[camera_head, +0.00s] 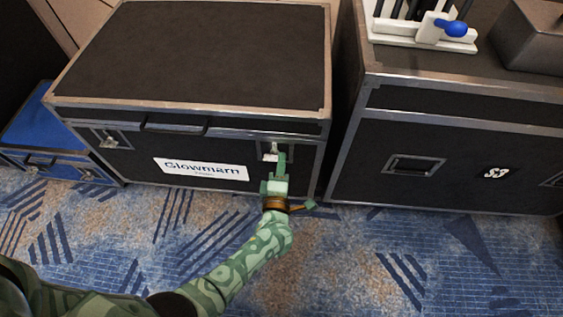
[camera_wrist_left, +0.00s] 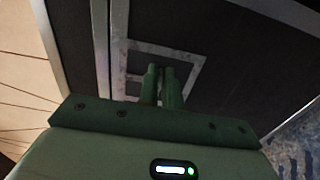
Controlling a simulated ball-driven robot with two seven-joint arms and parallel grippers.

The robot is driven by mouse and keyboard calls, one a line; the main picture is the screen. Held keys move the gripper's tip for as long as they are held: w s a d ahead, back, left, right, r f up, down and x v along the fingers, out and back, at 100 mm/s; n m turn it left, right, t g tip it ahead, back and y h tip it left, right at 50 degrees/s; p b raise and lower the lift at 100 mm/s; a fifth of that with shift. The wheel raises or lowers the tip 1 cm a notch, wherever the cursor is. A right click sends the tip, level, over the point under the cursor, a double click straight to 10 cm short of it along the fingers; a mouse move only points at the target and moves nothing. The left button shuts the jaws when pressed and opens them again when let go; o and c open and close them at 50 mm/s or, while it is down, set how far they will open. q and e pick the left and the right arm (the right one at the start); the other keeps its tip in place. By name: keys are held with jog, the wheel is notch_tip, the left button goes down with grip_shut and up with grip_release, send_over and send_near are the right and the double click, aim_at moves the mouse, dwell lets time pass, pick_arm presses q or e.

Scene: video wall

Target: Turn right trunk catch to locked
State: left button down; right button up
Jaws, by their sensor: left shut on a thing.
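The black trunk (camera_head: 195,55) with metal edges and a "Glowmarn" label (camera_head: 200,168) stands on the carpet with its lid down. Its right catch (camera_head: 270,151) is on the front face, right of the label, partly hidden by my gripper. My left gripper (camera_head: 281,162) reaches up to this catch, its fingers close together and shut on its small turning part. In the left wrist view the fingers (camera_wrist_left: 161,84) meet in front of the catch's metal frame (camera_wrist_left: 192,62); the gripped part is hidden, so its angle cannot be told. The left catch (camera_head: 110,139) is uncovered. My right gripper is not in view.
A second black case (camera_head: 450,150) stands close on the right, with a narrow gap between. A white rack with a blue knob (camera_head: 456,28) is on top of it. A blue case (camera_head: 38,130) is at the left. The carpet (camera_head: 340,260) in front is clear.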

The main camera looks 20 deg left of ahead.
pick_arm(q)
jog(key=shift+s+f, duration=0.15)
jog(key=shift+f, duration=0.1)
jog(key=c, duration=1.6)
grip_release()
jog(key=shift+a, duration=0.1)
jog(key=shift+r, duration=0.1)
